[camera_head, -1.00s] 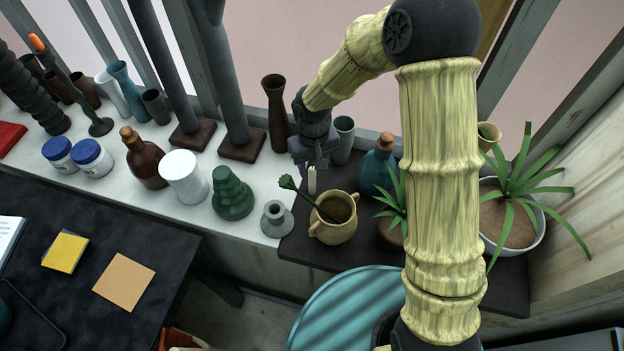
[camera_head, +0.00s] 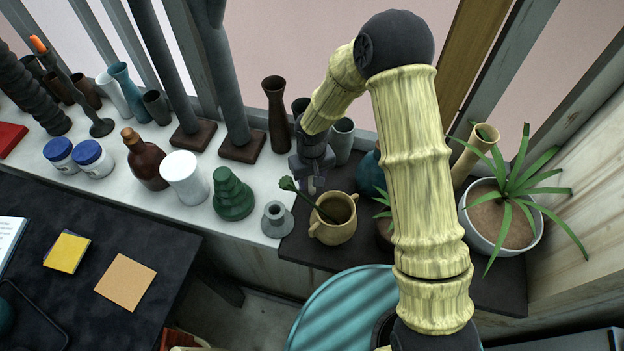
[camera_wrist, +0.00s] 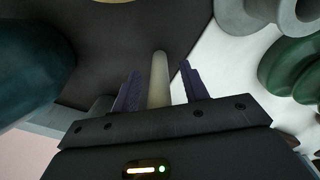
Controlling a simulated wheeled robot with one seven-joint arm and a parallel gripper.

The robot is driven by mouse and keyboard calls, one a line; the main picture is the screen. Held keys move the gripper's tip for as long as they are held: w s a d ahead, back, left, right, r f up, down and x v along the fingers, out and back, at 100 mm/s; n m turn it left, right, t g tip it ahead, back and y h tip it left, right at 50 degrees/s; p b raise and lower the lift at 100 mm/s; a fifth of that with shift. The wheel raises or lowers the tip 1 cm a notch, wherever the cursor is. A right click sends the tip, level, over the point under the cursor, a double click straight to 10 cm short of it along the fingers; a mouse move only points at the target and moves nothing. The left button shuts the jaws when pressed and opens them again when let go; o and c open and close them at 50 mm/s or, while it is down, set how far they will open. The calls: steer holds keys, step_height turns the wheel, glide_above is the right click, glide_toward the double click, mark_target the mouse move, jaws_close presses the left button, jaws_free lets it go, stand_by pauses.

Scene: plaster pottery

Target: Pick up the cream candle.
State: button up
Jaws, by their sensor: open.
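The cream candle (camera_wrist: 159,75) is a thin, pale upright stick on the dark board. In the wrist view it lies between the two fingers of my gripper (camera_wrist: 160,84), with a gap on each side. Its lower part is hidden behind the gripper body there. In the head view my gripper (camera_head: 313,178) points down over the candle, behind the tan pot, and hides most of it. My gripper is open and holds nothing.
A tan two-handled pot (camera_head: 338,228) with a green stem stands just in front of the gripper. A grey candle holder (camera_head: 277,221) is to its left. Tall vases (camera_head: 343,142) stand behind, and a teal bottle (camera_head: 371,172) is to the right.

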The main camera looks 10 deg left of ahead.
steer(key=shift+f, duration=0.3)
jaws_close()
stand_by(0.3)
steer(key=shift+r, duration=0.15)
step_height(320, 180, up, 10)
steer(key=shift+f, duration=0.1)
stand_by(0.3)
stand_by(0.4)
